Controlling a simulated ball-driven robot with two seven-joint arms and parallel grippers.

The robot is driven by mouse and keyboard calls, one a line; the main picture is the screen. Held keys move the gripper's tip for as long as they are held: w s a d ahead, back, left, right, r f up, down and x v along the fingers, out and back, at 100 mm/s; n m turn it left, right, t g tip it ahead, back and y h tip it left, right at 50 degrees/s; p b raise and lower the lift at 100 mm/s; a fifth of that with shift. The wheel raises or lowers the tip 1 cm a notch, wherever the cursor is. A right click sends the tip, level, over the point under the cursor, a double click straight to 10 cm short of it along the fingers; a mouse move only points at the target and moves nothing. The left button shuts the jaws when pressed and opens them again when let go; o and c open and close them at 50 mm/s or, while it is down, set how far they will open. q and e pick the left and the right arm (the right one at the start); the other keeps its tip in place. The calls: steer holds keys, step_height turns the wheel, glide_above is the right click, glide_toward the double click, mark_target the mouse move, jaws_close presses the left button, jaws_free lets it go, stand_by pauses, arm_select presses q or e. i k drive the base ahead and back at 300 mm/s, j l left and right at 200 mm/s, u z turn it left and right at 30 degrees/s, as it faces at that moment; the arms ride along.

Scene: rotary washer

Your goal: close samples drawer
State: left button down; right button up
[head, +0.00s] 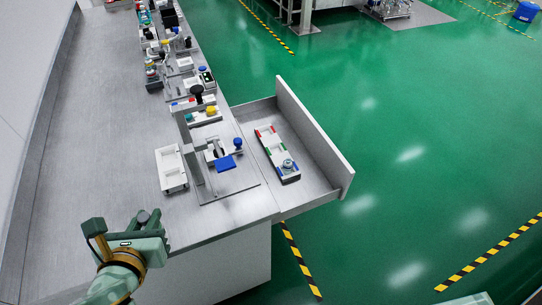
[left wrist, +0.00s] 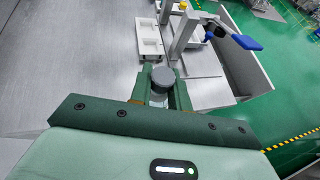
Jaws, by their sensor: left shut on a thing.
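The samples drawer (head: 322,185) stands pulled out from the right side of the grey counter, its tall white front panel (head: 315,135) facing the green floor. Inside it lies a white tray (head: 278,152) with red, green and blue marks and a small round part near one end. My left gripper (head: 146,220) is over the near end of the counter, left of the drawer and well apart from it. In the left wrist view it is shut on a small part with a round dark grey top (left wrist: 163,77). My right gripper is not in view.
A fixture with a blue paddle (head: 225,163) and a white two-pocket tray (head: 171,169) stand on the counter between my left gripper and the drawer. Several more fixtures (head: 197,92) line the counter's far right edge. The counter's left side is clear.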

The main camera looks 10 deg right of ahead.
mark_target(276, 152)
steer(key=i+l+u, duration=0.15)
steer(key=l+u, duration=0.2)
steer(key=l, duration=0.7)
steer(key=l+u, duration=0.35)
steer(key=l, duration=0.75)
steer(key=i+l+u, duration=0.4)
steer(key=l, duration=0.25)
steer(key=i+l+u, duration=0.2)
steer(key=l, duration=0.15)
steer(key=l+u, duration=0.25)
steer(key=l, duration=0.15)
steer(key=i+l+u, duration=0.2)
steer(key=l, duration=0.2)
steer(key=i+l, duration=0.1)
steer(key=l, duration=0.15)
